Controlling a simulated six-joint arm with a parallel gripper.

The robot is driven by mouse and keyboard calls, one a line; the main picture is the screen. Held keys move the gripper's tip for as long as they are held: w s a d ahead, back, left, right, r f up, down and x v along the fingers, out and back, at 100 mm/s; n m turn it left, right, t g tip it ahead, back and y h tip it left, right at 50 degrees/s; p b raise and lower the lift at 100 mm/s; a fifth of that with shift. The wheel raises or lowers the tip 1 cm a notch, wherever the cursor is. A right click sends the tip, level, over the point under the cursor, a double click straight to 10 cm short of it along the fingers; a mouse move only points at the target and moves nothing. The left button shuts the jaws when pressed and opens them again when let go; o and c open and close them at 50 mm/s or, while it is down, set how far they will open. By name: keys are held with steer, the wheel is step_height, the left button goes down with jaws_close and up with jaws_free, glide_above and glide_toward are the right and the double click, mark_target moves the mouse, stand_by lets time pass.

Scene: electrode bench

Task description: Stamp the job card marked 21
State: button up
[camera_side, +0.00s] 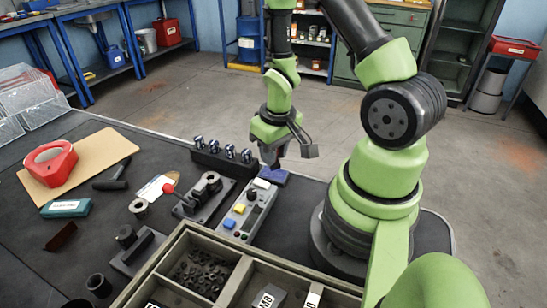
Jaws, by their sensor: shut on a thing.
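My gripper (270,158) points down over the back right of the bench. It is shut on a small dark grey thing that is mostly hidden by the jaws, so I cannot tell what it is. A blue pad-like block (273,175) lies just below it; whether they touch is unclear. A white card (153,188) lies on the dark mat left of centre, beside a red-knobbed tool (168,189). No number 21 is legible on it. A black rack (225,165) with several chrome-topped pieces stands left of my gripper.
A control box (245,210) with coloured buttons and a black fixture (203,195) stand in front of the rack. A divided tray (160,269) fills the front. A red device (48,163) on a tan board (110,146), and a wire basket (35,95), are at left.

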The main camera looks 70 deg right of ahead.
steer(key=shift+r, duration=2.25)
step_height(320, 180, up, 5)
steer(key=shift+w+f, duration=0.1)
steer(key=shift+w, duration=0.35)
steer(key=w+a, duration=0.3)
steer(key=w, duration=0.8)
glide_above(159, 188)
steer(key=shift+s+a+f, duration=0.1)
steer(key=shift+f, duration=2.9)
steer(key=shift+s+a+f, duration=0.1)
steer(key=shift+f, duration=2.85)
steer(key=shift+f, duration=0.55)
